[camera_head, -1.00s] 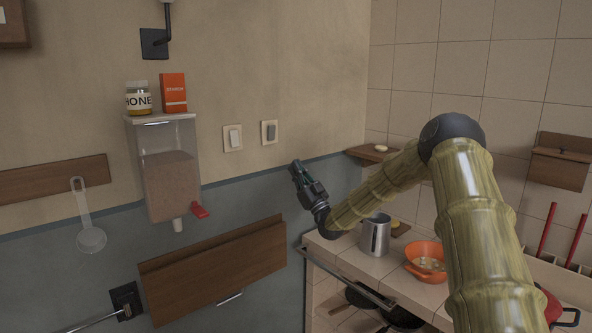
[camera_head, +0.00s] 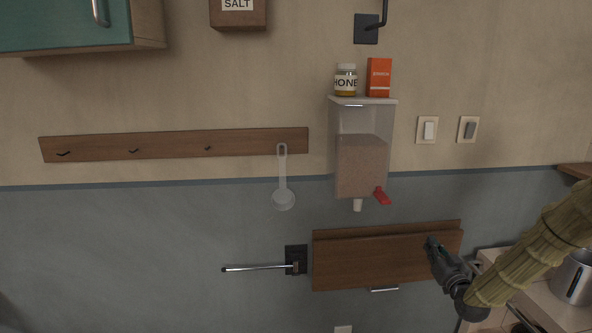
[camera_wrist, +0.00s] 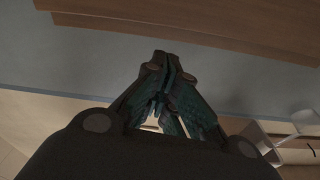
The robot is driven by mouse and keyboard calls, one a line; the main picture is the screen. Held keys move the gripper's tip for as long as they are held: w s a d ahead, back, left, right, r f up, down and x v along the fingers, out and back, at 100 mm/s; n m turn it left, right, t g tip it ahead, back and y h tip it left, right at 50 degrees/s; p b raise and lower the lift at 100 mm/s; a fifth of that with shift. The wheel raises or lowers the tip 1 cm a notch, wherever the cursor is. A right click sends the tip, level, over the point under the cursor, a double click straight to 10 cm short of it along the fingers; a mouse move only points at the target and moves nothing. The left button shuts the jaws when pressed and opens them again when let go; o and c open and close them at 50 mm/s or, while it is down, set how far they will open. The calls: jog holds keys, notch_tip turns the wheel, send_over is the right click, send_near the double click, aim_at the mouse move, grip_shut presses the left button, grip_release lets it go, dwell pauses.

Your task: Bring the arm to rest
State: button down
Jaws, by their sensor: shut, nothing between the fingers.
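My gripper (camera_head: 432,243) is at the lower right in the head view, in front of the right part of a brown wooden panel (camera_head: 345,262) on the wall. My arm (camera_head: 535,255), with a bamboo-like surface, reaches in from the right edge. In the wrist view my gripper (camera_wrist: 166,60) is shut and empty, its fingertips close together. The wooden panel also fills the top of the wrist view (camera_wrist: 230,22). I cannot tell the exact distance between the fingertips and the panel.
A metal pitcher (camera_head: 573,278) stands on the tiled counter (camera_head: 548,310) at the lower right. A dispenser (camera_head: 362,165) with a red lever hangs above the panel, with a honey jar (camera_head: 346,80) and an orange box (camera_head: 379,77) on top. A ladle (camera_head: 283,185) hangs from a rail (camera_head: 175,145).

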jog(key=s+a+f+g, duration=0.3)
jog(key=s+a+f, duration=0.2)
jog(key=s+f, duration=0.3)
jog(key=s+a+f+g, duration=0.45)
jog(key=s+f, duration=0.25)
jog(key=f, duration=0.4)
jog(key=s+a+f+g, duration=0.3)
jog(key=s+a+f, duration=0.35)
jog(key=f, duration=0.25)
jog(key=s+a+f+g, duration=0.1)
jog(key=s+f+g, duration=0.1)
jog(key=s, duration=1)
jog(key=s+a+f+g+h, duration=0.1)
jog(key=s+a+f+g, duration=0.1)
jog(key=s, duration=1)
jog(key=s+a+f+g, duration=0.1)
jog(key=s+f+g, duration=0.2)
jog(key=s, duration=0.9)
jog(key=shift+s+a+f+g+h, duration=0.2)
jog(key=shift+s+f+g+h, duration=0.15)
jog(key=shift+g, duration=0.6)
